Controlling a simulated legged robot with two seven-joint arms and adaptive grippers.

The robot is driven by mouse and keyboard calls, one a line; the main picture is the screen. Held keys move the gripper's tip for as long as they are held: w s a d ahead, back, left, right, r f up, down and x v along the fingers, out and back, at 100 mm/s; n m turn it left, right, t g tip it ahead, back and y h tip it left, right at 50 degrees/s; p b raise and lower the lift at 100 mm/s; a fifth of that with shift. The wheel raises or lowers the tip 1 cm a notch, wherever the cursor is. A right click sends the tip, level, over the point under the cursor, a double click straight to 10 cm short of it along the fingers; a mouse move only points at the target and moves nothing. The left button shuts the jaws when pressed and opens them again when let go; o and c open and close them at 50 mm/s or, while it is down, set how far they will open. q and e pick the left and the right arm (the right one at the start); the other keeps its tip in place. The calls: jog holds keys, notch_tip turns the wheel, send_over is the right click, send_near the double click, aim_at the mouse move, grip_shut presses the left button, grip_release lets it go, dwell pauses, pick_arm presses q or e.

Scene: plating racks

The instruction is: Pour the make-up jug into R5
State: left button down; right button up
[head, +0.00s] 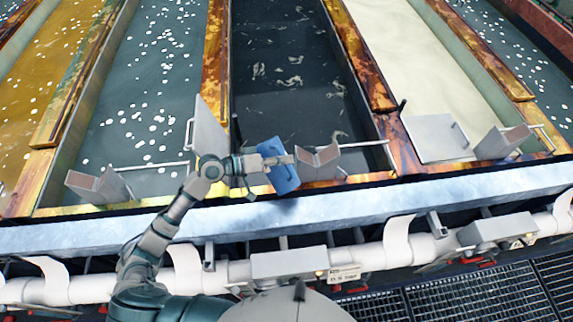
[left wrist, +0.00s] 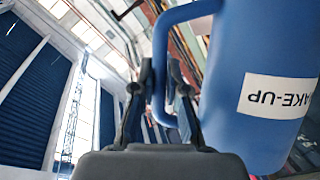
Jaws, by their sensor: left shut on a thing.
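The blue make-up jug (head: 284,178) is at the front end of the dark tank (head: 285,70) in the head view, held tilted near its front rim. My left gripper (head: 270,161) is shut on the jug's handle. In the left wrist view the jug (left wrist: 240,60) fills the right side, with its white MAKE-UP label upside down. Its handle lies between the fingers of the left gripper (left wrist: 160,85). The jug's mouth and any liquid are hidden. I cannot read which tank is R5. My right gripper is not in view.
A grey bracket (head: 318,163) stands just right of the jug, and an upright grey plate (head: 208,128) to its left. A teal tank (head: 150,80) lies left and a cream tank (head: 415,70) right. A white pipe (head: 230,273) runs along the front.

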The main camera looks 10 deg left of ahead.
pick_arm(q)
jog(key=shift+r, duration=0.1)
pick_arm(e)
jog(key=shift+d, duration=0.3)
pick_arm(q)
jog(key=shift+w+a+n+h+b, duration=0.4)
jog(key=shift+w+n+b, duration=0.1)
jog(key=shift+n, duration=0.2)
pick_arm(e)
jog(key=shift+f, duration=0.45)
pick_arm(q)
jog(key=shift+d, duration=0.1)
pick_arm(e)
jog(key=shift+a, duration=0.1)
pick_arm(q)
jog(key=shift+w+a+f+n+b, duration=0.25)
jog(key=shift+f+n+b, duration=0.05)
jog(key=shift+f+b, duration=0.1)
jog(key=shift+w+a+n+h+b, duration=0.3)
jog(key=shift+w+a+n+b, duration=0.05)
jog(key=shift+n, duration=0.15)
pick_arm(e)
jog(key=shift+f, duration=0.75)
